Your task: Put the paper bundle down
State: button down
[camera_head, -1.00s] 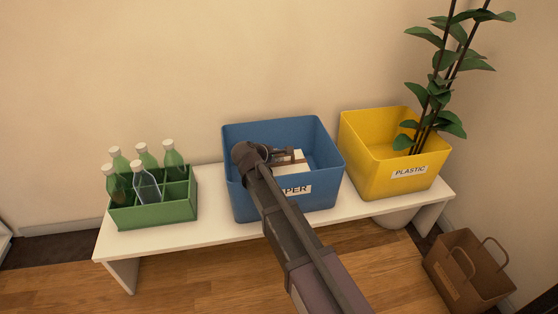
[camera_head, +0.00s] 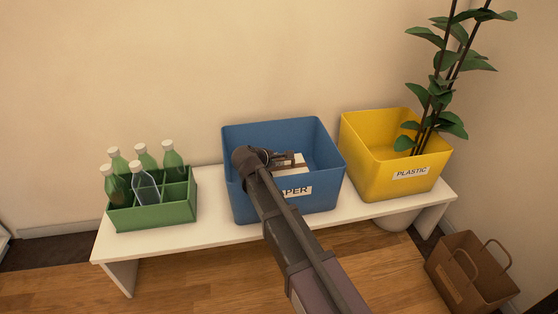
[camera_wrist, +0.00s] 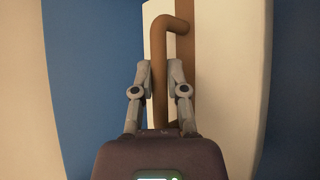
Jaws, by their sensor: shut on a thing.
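The paper bundle (camera_head: 294,169) is a pale block with a brown band and a brown handle. It is inside the blue bin (camera_head: 330,185), whose front label is partly covered and reads "PER". In the wrist view the bundle (camera_wrist: 232,70) shows large, with blue bin surface on both sides. My gripper (camera_head: 284,158) is down in the bin above the bundle. In the wrist view my gripper (camera_wrist: 164,78) is shut on the brown handle. My arm hides part of the bundle, and I cannot tell whether its underside touches the bin floor.
A green crate (camera_head: 150,216) with several bottles stands left on the white bench (camera_head: 222,232). A yellow bin (camera_head: 392,178) labelled "PLASTIC" stands right, with a plant (camera_head: 438,95) by it. A brown bag (camera_head: 470,275) is on the floor at right.

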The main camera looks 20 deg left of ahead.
jog(key=c, duration=0.7)
grip_release()
jog(key=shift+o, duration=0.2)
jog(key=shift+r, duration=0.15)
jog(key=shift+s+r+p, duration=0.1)
jog(key=shift+r+p, duration=0.6)
jog(key=shift+p, duration=0.2)
jog(key=p+v, duration=0.6)
jog(key=v, duration=0.5)
jog(key=shift+s, duration=0.3)
jog(key=shift+a, duration=0.15)
